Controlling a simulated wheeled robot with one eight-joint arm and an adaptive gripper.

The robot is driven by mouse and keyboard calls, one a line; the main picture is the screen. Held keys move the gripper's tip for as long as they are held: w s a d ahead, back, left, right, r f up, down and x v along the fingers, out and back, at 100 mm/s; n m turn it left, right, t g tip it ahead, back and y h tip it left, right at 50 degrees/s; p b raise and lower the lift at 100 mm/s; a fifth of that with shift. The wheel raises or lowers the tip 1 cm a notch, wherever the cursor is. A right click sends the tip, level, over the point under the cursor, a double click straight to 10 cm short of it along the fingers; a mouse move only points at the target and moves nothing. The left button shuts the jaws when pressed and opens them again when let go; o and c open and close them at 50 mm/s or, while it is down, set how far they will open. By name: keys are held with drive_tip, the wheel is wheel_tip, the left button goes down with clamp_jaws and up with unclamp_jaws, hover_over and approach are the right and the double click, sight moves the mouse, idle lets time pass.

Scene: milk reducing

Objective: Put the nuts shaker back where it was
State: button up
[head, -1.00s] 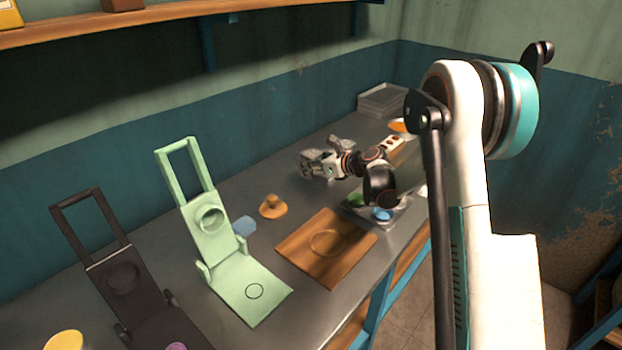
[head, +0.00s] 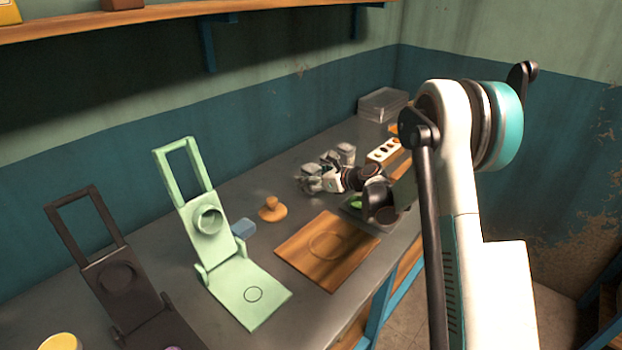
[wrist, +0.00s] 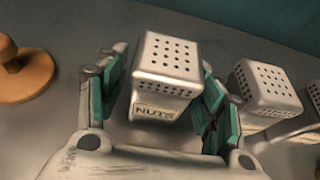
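The nuts shaker (wrist: 168,70) is a pale metal, box-shaped shaker with a perforated top and a label reading NUTS, seen in the wrist view. My gripper (wrist: 166,85) has its teal-padded fingers on either side of it. Narrow gaps show between pads and shaker, so the fingers look open around it; contact deeper in is hidden. In the head view my gripper (head: 312,180) is low over the counter near the back wall. The nuts shaker is hard to make out there among the fingers.
Similar shakers (wrist: 268,88) stand close to the right of my gripper in the wrist view. An orange-brown knobbed press (head: 272,209) stands on the left. A wooden board (head: 325,252), a green folding press (head: 240,285) and clear trays (head: 383,103) are on the counter (head: 285,325).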

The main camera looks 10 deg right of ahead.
drive_tip(key=shift+r, duration=0.2)
drive_tip(key=p+v, duration=0.3)
drive_tip(key=v, duration=0.9)
drive_tip(key=shift+f+p, duration=0.15)
drive_tip(key=shift+p, duration=0.2)
